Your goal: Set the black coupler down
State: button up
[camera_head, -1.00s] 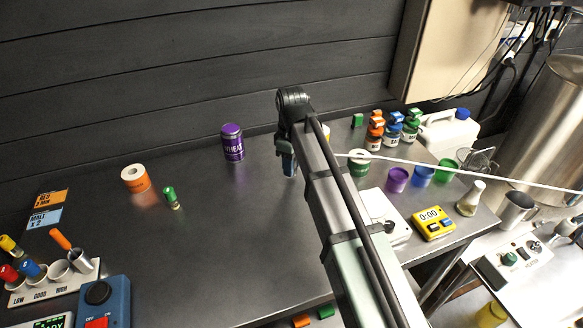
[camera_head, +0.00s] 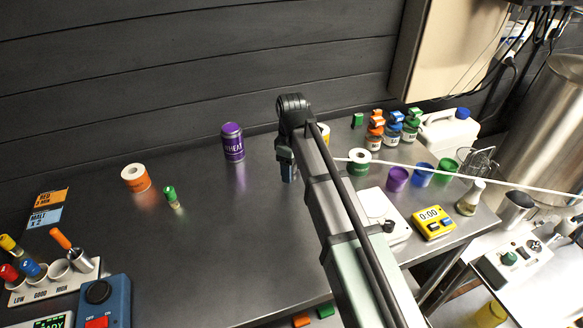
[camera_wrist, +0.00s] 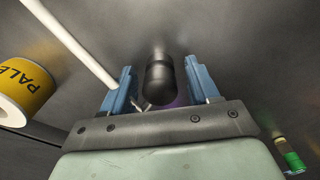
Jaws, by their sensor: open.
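The black coupler (camera_wrist: 160,78) shows in the wrist view as a dark rounded cylinder between the two blue fingers of my gripper (camera_wrist: 158,92). A gap shows on each side of it, so the fingers stand apart from it. Whether its far end rests on the table I cannot tell. In the head view my gripper (camera_head: 288,168) points down over the middle rear of the dark table (camera_head: 220,225). The coupler is hidden there by my arm and gripper.
A purple can (camera_head: 233,145) stands left of my gripper. A yellow-labelled roll (camera_wrist: 25,90) is on the left of the wrist view, near a thin white rod (camera_wrist: 70,40). A green-capped vial (camera_head: 171,197) and orange roll (camera_head: 135,178) stand farther left. The table's middle front is clear.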

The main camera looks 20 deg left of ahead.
notch_tip(320, 180, up, 12)
jog(key=shift+r, duration=0.15)
dwell(0.6)
dwell(0.4)
